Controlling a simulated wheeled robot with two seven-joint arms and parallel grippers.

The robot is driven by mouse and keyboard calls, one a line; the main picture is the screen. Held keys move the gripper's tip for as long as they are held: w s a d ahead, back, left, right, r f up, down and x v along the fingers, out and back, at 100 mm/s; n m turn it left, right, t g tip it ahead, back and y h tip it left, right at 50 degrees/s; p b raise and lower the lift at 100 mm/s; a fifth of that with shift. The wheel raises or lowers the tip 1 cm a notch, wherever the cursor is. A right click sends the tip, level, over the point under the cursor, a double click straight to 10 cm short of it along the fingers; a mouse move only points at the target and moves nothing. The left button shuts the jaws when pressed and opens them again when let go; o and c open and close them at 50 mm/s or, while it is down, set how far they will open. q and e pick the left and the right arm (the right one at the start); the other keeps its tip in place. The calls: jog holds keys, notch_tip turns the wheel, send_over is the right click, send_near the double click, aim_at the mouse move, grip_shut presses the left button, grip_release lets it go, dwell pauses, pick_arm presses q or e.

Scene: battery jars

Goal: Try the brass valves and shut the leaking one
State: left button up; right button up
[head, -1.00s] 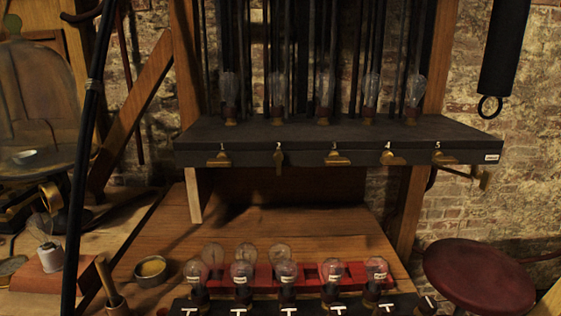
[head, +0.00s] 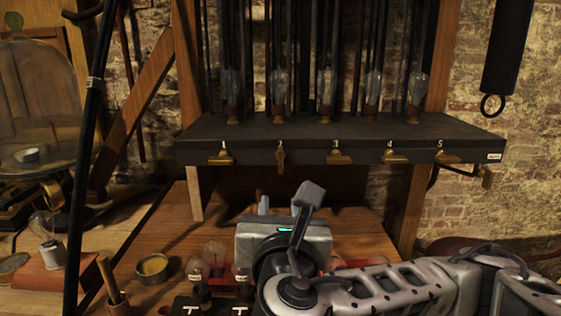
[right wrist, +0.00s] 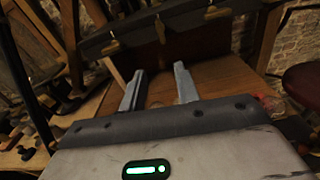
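A row of brass valves numbered 1 to 5 runs along the front of the dark shelf (head: 320,142). The handles of valve 1 (head: 221,158), valve 3 (head: 336,158), valve 4 (head: 394,157) and valve 5 (head: 446,158) lie level. The handle of valve 2 (head: 281,158) hangs straight down; it also shows in the right wrist view (right wrist: 160,28). My right gripper (head: 286,204) is open and empty, below the shelf and apart from the valves. Its two fingers (right wrist: 158,84) stand apart in the right wrist view. My left gripper is out of view. No leak is visible.
Glass bulbs (head: 325,88) stand on the shelf. Labelled jars (head: 200,275) sit on the bench (head: 150,225), partly hidden by my right arm. A round tin (head: 153,268) and a dark upright rod (head: 82,150) are at left. A black cylinder (head: 506,45) hangs at right.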

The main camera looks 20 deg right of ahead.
jog(key=r, duration=0.1)
jog(key=p, duration=0.2)
send_near(280, 160)
jog(key=shift+n+t, duration=0.3)
jog(key=shift+n, duration=0.1)
jog(key=x, duration=0.9)
jog(key=shift+w+d+f, duration=0.1)
jog(key=shift+w+f, duration=0.1)
jog(key=shift+f, duration=0.05)
jog(key=shift+c, duration=0.3)
grip_shut()
